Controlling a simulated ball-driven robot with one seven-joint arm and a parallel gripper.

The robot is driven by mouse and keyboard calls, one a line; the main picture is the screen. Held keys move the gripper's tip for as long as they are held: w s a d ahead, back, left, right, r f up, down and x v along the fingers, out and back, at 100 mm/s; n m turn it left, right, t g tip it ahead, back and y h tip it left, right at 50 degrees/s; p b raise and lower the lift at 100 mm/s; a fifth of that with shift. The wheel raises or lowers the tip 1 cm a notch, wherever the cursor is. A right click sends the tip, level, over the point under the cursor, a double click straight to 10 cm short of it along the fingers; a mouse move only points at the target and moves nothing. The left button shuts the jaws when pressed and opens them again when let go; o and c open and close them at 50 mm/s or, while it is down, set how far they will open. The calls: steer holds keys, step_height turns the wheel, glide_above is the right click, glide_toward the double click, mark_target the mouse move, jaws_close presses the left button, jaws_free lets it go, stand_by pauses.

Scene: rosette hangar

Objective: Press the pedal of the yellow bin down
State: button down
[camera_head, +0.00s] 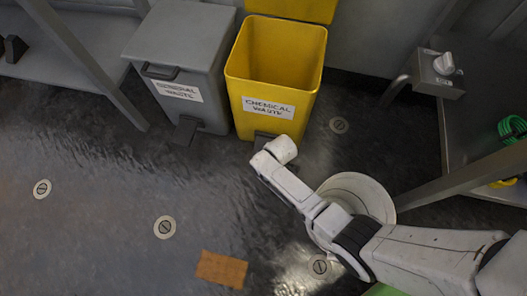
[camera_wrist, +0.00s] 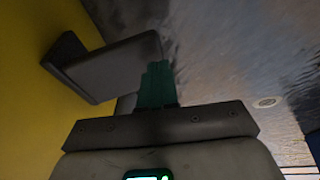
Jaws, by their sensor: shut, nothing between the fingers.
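The yellow bin (camera_head: 242,88) labelled "chemical waste" stands at the top middle of the head view. Its lid (camera_head: 295,8) is raised and its inside shows empty. Its dark pedal (camera_head: 263,137) sticks out low at the front, partly hidden by my white arm. In the wrist view the pedal (camera_wrist: 112,68) juts from the yellow wall (camera_wrist: 25,75). My gripper (camera_wrist: 157,75) has its green fingers shut and empty, with the tips at the pedal's right edge. I cannot tell whether they touch it. The fingers are hidden in the head view.
A grey "general waste" bin (camera_head: 180,55), lid shut, stands close left of the yellow bin with its own pedal (camera_head: 185,130). A bench frame with a tap-like fitting (camera_head: 443,68) is at the right.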

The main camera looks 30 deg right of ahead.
steer(key=a+p+v, duration=0.1)
steer(key=p+v, duration=0.7)
steer(key=v, duration=0.5)
steer(key=shift+s+a, duration=0.3)
steer(key=shift+a, duration=0.35)
steer(key=s+d+r+m+g+h, duration=0.1)
steer(key=s+d+r+m, duration=0.4)
steer(key=s+r, duration=0.5)
steer(key=s+d+r+m+g+h, duration=0.1)
steer(key=s+d+r+m, duration=0.4)
steer(key=s+r, duration=0.5)
step_height(320, 180, up, 29)
steer(key=w+p, duration=0.2)
steer(key=p, duration=2.6)
steer(key=shift+a, duration=0.3)
steer(key=shift+f, duration=0.1)
